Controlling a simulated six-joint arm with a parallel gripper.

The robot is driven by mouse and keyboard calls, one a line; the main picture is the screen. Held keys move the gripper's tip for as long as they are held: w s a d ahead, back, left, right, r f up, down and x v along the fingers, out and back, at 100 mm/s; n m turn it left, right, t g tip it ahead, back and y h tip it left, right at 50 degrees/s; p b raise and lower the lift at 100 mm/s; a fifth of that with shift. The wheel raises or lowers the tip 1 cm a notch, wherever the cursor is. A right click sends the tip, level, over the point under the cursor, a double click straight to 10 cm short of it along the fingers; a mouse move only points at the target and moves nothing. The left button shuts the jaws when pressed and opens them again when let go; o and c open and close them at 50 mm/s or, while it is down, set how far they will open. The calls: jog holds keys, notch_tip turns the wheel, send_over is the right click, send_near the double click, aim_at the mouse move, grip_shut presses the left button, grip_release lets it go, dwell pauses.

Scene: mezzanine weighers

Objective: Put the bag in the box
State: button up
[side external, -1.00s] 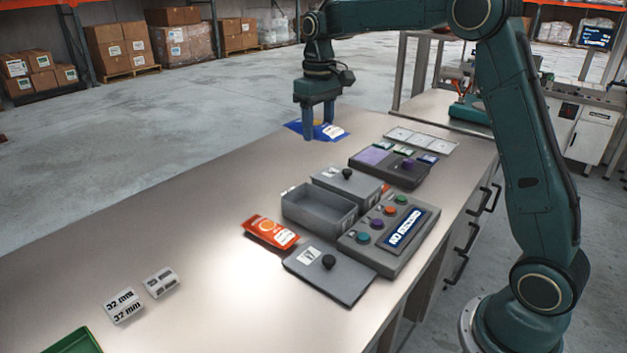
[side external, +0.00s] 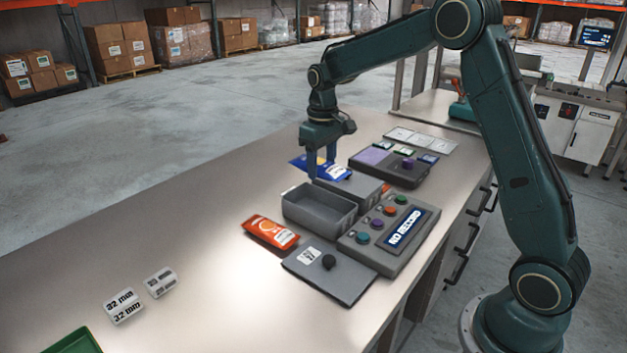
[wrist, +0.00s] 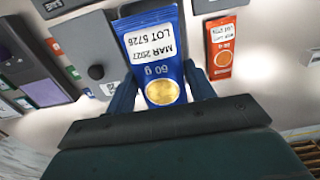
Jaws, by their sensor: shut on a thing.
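My gripper (side external: 321,166) is shut on a blue bag (side external: 336,174). It holds the bag raised over the back of the closed grey box. In the wrist view the blue bag (wrist: 157,70) lies between the two fingers, with a white printed label and a gold disc. An open grey box (side external: 318,212) stands on the bench in front of the closed box. It looks empty in the side view. The bag is behind the open box there, not inside it. Part of the bag is hidden by a finger.
A closed grey box (side external: 354,188) adjoins the open one. An orange bag (side external: 270,232) lies to its left, a loose lid with a black knob (side external: 328,262) in front. A button panel (side external: 388,236) and a purple-screened unit (side external: 390,168) stand at right. The left bench is mostly clear.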

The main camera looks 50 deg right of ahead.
notch_tip(320, 180, down, 6)
jog(key=shift+r, duration=0.15)
jog(key=shift+f, duration=2.1)
jog(key=shift+f, duration=0.6)
jog(key=o, duration=0.7)
jog(key=shift+r, duration=0.1)
